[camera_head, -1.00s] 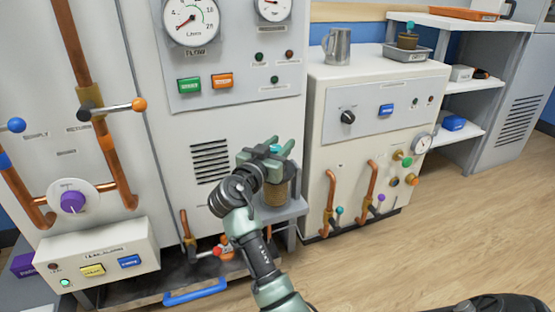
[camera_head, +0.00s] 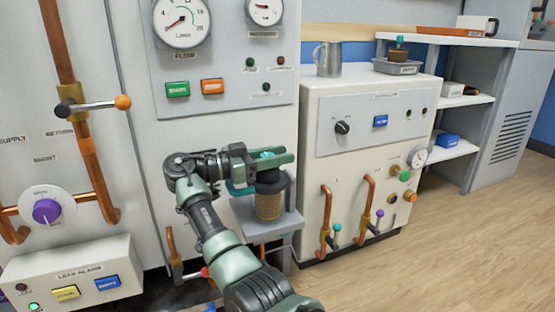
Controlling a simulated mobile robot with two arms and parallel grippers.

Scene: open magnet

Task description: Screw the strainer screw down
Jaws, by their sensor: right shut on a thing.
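The strainer (camera_head: 268,205) is a mesh-like brass cylinder with a dark collar, standing upright on a small grey ledge in front of the tall white cabinet. My right gripper (camera_head: 272,158) is directly above it, turned sideways with its fingers pointing right. It is shut on the teal strainer screw (camera_head: 267,155), of which only a little shows between the fingers. Another teal part (camera_head: 238,188) shows beside the collar, under the gripper. The fingers hide most of the strainer's top, so how far the screw is down cannot be seen. My left gripper is not in view.
A copper pipe with an orange-tipped valve lever (camera_head: 122,102) runs down at left. A leak alarm box (camera_head: 75,275) sits below it. The white cabinet (camera_head: 350,155) at right carries a metal jug (camera_head: 328,60) and a tray (camera_head: 396,67) holding a teal-topped brown part. Open floor lies at right.

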